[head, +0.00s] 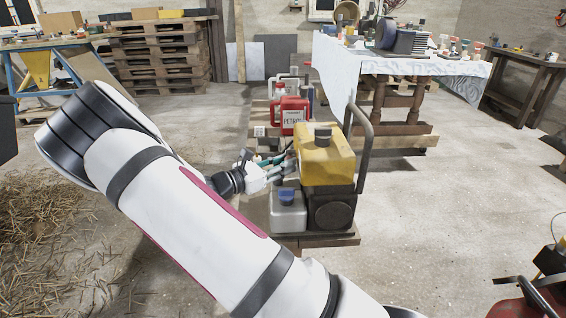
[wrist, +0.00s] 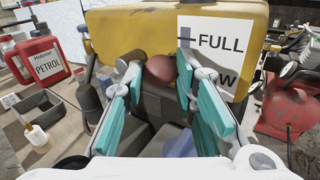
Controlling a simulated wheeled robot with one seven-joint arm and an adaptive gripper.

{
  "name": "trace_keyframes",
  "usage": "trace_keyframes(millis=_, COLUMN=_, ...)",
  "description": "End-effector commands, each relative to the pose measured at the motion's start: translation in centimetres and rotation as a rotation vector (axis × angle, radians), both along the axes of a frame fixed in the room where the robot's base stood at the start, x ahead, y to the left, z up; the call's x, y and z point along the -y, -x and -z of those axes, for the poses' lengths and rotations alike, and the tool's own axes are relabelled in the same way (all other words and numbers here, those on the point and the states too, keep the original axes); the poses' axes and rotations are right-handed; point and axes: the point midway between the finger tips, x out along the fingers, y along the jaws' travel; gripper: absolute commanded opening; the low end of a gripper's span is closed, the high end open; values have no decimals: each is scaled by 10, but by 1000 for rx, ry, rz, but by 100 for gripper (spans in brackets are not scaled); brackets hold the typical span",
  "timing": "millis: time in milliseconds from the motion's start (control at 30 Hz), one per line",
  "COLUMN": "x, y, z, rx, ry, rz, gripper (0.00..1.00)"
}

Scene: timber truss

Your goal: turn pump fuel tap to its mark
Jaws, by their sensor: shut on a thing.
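The pump has a yellow tank (head: 325,165) over a dark engine body (head: 332,210) and stands on a low platform. In the wrist view the tank (wrist: 130,32) fills the top and carries a white label (wrist: 225,35) reading FULL, with a partly hidden LOW. A rounded red-brown knob (wrist: 162,68), seemingly the fuel tap, sits under the tank. My gripper (wrist: 160,78) has its teal-padded fingers either side of the knob and is shut on it. In the head view my gripper (head: 280,172) is at the tank's left side. I cannot make out the tap's mark.
A grey can with a blue cap (head: 288,215) stands just in front of my gripper. A red petrol can (head: 291,118) stands behind. A dark handle (head: 364,150) rises at the pump's right.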

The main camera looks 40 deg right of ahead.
Motion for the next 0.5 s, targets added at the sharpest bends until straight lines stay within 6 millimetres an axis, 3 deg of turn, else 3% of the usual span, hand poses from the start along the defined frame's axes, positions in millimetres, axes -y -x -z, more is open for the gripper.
trace_keyframes(millis=500, x=4, y=-3, z=-27, rx=-315, ry=-220, rz=3, gripper=0)
